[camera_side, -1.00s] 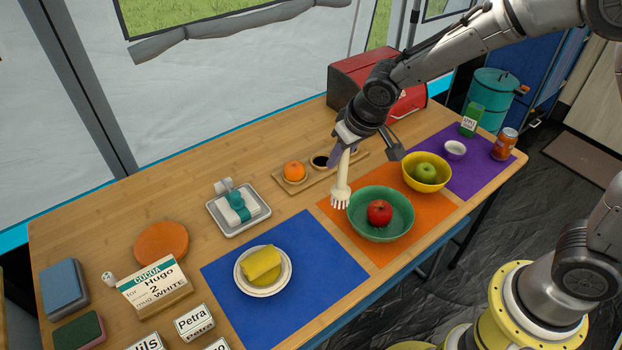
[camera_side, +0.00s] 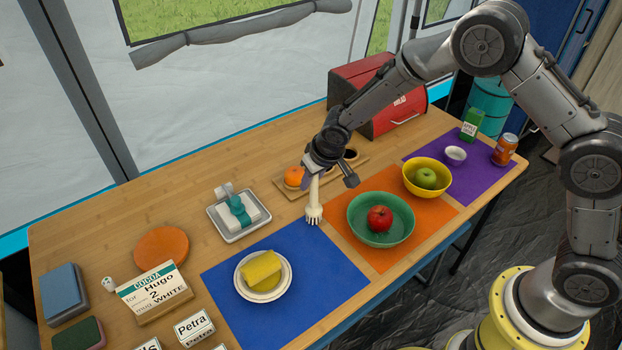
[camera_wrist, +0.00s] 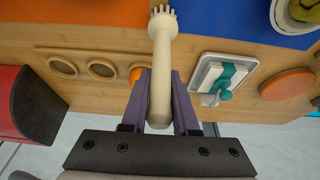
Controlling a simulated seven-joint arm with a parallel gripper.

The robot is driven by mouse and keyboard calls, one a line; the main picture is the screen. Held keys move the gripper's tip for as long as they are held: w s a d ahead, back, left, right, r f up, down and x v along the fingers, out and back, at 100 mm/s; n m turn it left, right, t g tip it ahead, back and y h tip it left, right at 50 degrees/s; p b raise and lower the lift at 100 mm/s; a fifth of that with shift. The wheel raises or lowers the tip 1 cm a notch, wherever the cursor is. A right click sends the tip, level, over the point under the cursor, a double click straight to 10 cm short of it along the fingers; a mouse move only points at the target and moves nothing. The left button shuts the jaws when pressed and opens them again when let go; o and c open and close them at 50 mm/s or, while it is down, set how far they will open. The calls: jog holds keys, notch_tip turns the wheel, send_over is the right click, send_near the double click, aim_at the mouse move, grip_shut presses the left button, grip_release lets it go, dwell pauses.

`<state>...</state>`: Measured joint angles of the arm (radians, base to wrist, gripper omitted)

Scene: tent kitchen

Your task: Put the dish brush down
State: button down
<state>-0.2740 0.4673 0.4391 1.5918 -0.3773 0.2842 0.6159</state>
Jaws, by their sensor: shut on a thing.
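The cream dish brush (camera_side: 314,200) hangs upright with its bristle head down, near the far right corner of the blue mat (camera_side: 225,285). I cannot tell whether its head touches the surface. My gripper (camera_side: 318,172) is shut on the upper handle. In the wrist view the brush (camera_wrist: 161,50) runs away between the two purple fingers of my gripper (camera_wrist: 159,95), its head near the edge of the blue mat (camera_wrist: 225,10).
A green bowl (camera_side: 356,225) with a red apple is to the right. A wooden board (camera_side: 284,190) with an orange lies behind. A plate (camera_side: 241,287) with a yellow sponge sits on the blue mat.

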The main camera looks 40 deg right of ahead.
jog(key=shift+f, duration=0.15)
jog(key=c, duration=0.7)
grip_release()
jog(key=s+d+r, duration=0.3)
jog(key=s+r, duration=0.3)
jog(key=r, duration=0.4)
jog(key=s+d+r, duration=0.2)
jog(key=s+r, duration=0.3)
jog(key=r, duration=0.5)
jog(key=shift+t, duration=0.6)
jog(key=s+d+r, duration=0.1)
jog(key=s+d, duration=0.1)
jog(key=s, duration=0.6)
jog(key=s+d+r, duration=0.1)
jog(key=s+d, duration=0.1)
jog(key=s, duration=0.5)
jog(key=s+d+r, duration=0.1)
jog(key=s+d, duration=0.2)
jog(key=s, duration=0.5)
jog(key=shift+s+r, duration=0.35)
